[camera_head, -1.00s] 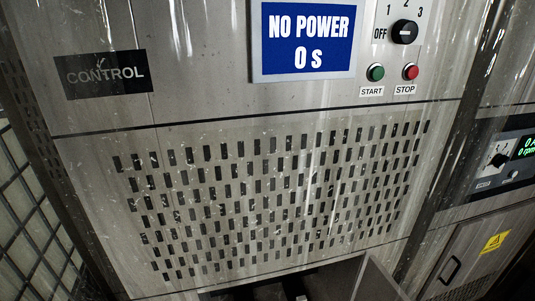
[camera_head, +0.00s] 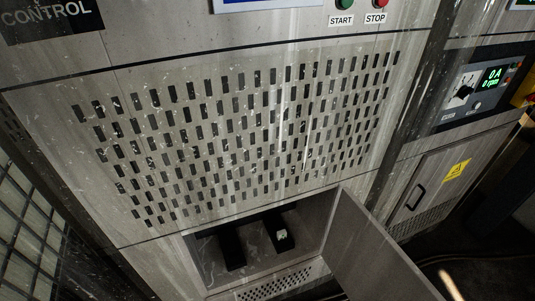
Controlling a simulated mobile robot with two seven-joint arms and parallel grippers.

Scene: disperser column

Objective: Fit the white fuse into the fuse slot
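An open compartment (camera_head: 212,264) sits low in the metal cabinet. Inside it are two dark upright blocks, a left one (camera_head: 232,250) and a right one (camera_head: 274,219). A small white piece (camera_head: 281,234) shows on the front of the right block. I cannot tell whether it is the white fuse or part of a fuse slot. No other white fuse can be made out. Neither of my grippers is in view.
The compartment door (camera_head: 372,250) stands swung open to the right. A slotted panel (camera_head: 245,140) is above. Green START (camera_head: 344,3) and red STOP (camera_head: 380,3) buttons are at the top. A control unit (camera_head: 478,90) and handled cabinet door (camera_head: 425,190) are at right.

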